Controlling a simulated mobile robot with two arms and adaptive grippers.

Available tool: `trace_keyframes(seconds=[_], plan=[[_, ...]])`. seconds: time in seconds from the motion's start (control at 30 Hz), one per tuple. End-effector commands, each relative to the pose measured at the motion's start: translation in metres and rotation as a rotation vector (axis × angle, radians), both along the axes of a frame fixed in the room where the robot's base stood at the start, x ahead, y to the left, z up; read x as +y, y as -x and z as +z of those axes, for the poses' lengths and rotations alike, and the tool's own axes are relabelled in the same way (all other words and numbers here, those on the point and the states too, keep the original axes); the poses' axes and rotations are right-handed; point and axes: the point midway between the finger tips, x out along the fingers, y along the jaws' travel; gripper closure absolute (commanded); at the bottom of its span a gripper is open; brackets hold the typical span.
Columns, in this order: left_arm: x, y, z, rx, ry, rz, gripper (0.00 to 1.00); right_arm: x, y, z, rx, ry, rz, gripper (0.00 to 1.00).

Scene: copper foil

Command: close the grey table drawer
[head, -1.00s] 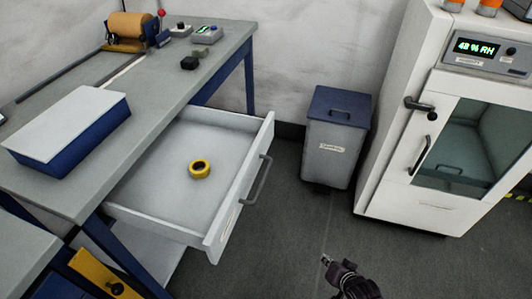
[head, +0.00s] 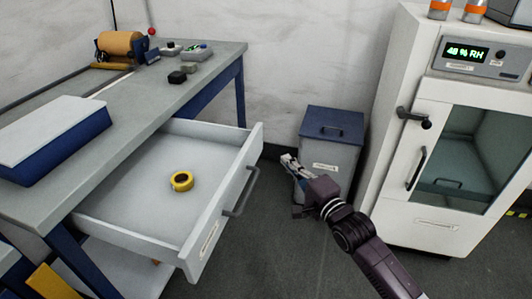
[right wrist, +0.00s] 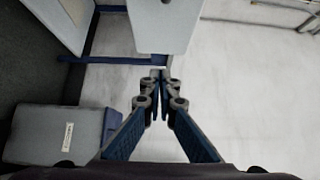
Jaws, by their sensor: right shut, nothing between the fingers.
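The grey table drawer (head: 150,206) is pulled well out from under the grey workbench (head: 190,98) in the head view. A yellow tape roll (head: 181,181) lies inside it. Its grey bar handle (head: 241,193) is on the front panel, facing right. My right gripper (head: 289,160) is shut and empty, to the right of the drawer front and apart from it, in front of the bin. In the right wrist view its fingers (right wrist: 160,75) meet at the tips, and a pale panel (right wrist: 165,25), perhaps part of the drawer, shows beyond them. My left gripper is not in view.
A grey bin with a blue lid (head: 333,125) stands behind my right gripper. A white cabinet with a glass door (head: 400,190) stands at the right. A blue and white box (head: 50,135) lies on the workbench. Open floor lies between drawer and cabinet.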

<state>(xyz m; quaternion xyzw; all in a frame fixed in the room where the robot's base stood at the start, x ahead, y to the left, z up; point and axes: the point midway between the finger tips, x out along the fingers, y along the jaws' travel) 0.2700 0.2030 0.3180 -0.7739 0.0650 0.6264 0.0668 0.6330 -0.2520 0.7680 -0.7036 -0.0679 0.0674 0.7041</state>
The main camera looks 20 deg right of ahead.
Motion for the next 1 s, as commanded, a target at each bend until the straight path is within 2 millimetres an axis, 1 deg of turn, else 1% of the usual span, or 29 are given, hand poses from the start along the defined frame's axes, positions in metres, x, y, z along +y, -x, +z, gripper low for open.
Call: trace_keyframes(seconds=[0.03, 0.1, 0.27, 0.4, 0.5, 0.6, 1.0], plan=[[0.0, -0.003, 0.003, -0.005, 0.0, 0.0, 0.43, 0.002, -0.01, 0.0, -0.003, -0.001, -0.001, 1.0], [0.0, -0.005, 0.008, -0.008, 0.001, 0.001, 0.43, 0.004, -0.023, 0.0, -0.003, -0.001, 0.0, 1.0], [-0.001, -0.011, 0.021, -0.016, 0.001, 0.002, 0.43, 0.009, -0.049, 0.0, -0.002, 0.001, 0.0, 1.0], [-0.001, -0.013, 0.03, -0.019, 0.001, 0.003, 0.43, 0.027, -0.061, -0.001, -0.001, -0.002, 0.001, 1.0], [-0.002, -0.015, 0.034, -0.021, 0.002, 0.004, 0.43, 0.036, -0.067, -0.001, -0.001, -0.002, 0.001, 1.0], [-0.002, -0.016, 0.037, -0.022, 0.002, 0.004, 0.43, 0.041, -0.07, -0.001, 0.0, 0.0, 0.0, 1.0], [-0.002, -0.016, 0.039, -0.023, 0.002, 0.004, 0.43, 0.043, -0.071, -0.001, 0.001, 0.0, 0.0, 1.0]])
